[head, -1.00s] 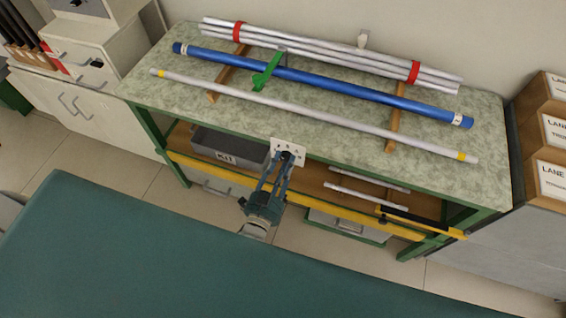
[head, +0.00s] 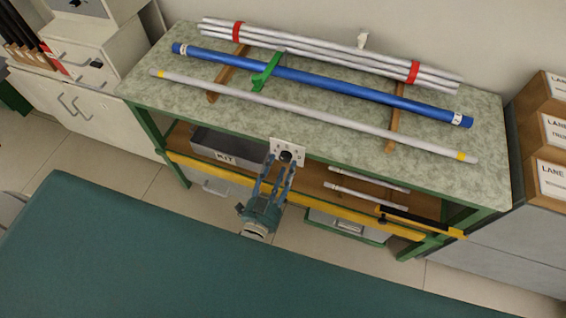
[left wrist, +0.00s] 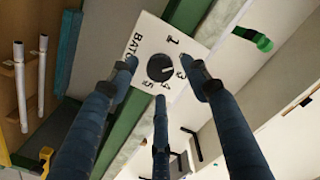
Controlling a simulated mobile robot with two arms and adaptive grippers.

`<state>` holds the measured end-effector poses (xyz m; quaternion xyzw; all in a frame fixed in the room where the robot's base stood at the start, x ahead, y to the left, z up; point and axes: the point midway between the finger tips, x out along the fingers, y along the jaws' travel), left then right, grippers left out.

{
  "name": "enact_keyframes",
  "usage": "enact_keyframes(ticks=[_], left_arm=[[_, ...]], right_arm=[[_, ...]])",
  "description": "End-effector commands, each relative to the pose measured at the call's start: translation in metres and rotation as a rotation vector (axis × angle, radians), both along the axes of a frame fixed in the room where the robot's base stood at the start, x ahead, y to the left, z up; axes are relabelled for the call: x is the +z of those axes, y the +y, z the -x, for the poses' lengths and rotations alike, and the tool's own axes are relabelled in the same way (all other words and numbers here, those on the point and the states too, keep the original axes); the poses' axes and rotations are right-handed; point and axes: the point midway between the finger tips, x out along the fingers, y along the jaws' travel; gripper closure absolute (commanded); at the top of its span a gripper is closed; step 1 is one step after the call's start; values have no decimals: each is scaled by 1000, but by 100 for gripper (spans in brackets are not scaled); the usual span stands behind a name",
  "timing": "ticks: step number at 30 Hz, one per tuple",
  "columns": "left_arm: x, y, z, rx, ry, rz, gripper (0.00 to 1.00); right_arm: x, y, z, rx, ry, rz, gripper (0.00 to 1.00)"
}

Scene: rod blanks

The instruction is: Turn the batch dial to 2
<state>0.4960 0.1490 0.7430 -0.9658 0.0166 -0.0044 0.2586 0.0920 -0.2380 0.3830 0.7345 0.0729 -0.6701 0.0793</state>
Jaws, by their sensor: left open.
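The batch dial is a round black knob (left wrist: 160,68) on a white plate (left wrist: 146,35) lettered BATCH, with 1, 3, 4 and 5 readable around it. The 2 is not readable, seemingly behind a finger. A light mark shows toward the knob's right side; I cannot tell exactly which number it points to. In the head view the white plate (head: 298,147) is on the bench's front edge, with the dark knob (head: 286,157) on it. My left gripper (head: 280,166) is open in front of the knob, its blue fingers spread around it in the left wrist view (left wrist: 160,76). My right gripper is out of view.
The bench top (head: 140,90) holds a blue tube (head: 330,86), a grey rod (head: 310,117), bundled rods (head: 330,55) and a green bracket (head: 266,72). Below are a KIT bin (head: 214,147), short rods and a yellow rail (head: 340,210). Boxes (head: 548,130) stand at right.

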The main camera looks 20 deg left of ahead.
Motion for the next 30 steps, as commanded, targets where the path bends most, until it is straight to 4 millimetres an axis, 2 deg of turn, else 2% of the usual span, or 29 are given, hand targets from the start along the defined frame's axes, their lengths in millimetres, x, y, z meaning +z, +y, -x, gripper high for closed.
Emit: enact_keyframes(ticks=[1,6,13,18,30], left_arm=[[-1,0,13,0,4,0,52],[-1,2,50,0,2,0,52],[0,3,88,-1,0,0,52],[1,3,99,0,-2,0,52],[1,3,99,-1,-3,0,52]], right_arm=[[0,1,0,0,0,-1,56],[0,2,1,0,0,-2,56],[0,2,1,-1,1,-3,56],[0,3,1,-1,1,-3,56],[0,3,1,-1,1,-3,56]])
